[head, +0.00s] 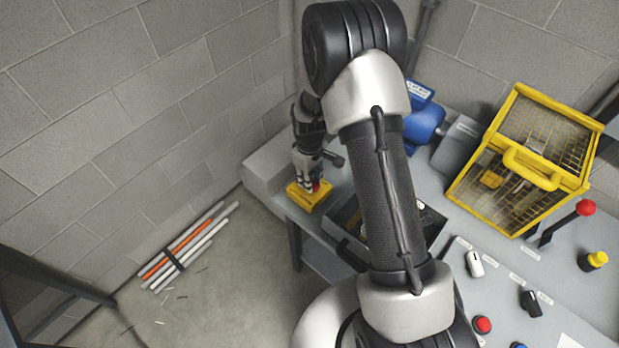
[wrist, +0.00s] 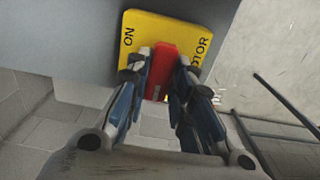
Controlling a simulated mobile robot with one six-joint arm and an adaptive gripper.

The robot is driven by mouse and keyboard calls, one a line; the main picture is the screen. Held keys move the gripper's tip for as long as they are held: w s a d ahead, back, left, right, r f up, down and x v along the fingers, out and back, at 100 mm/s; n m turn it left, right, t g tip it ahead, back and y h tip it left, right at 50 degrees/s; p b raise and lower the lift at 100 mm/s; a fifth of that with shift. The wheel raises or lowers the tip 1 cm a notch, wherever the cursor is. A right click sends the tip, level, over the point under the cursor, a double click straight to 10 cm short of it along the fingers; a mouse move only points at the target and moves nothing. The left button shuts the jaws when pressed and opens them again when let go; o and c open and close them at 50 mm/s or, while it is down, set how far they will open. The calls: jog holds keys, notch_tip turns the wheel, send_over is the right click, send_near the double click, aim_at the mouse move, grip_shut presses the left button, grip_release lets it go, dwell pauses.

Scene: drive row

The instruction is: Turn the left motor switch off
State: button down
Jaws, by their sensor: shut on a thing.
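The motor switch is a yellow plate (head: 308,197) on the left end of the grey bench in the head view. In the wrist view the plate (wrist: 135,25) shows the words ON and MOTOR, and a red handle (wrist: 160,70) stands out from its middle. My gripper (wrist: 161,65) has a finger on each side of the red handle and is shut on it. In the head view my gripper (head: 312,180) is over the plate and hides much of the handle.
A yellow mesh guard (head: 520,165) stands at right. A red-knobbed lever (head: 585,208), a white knob (head: 475,263), a black knob (head: 530,303) and a red button (head: 482,325) are on the bench. A blue motor (head: 424,122) is behind my arm. Pipes (head: 185,250) lie on the floor.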

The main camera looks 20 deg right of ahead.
dwell(0.4)
jog(key=c, duration=1.4)
grip_release()
notch_tip(320, 180, up, 12)
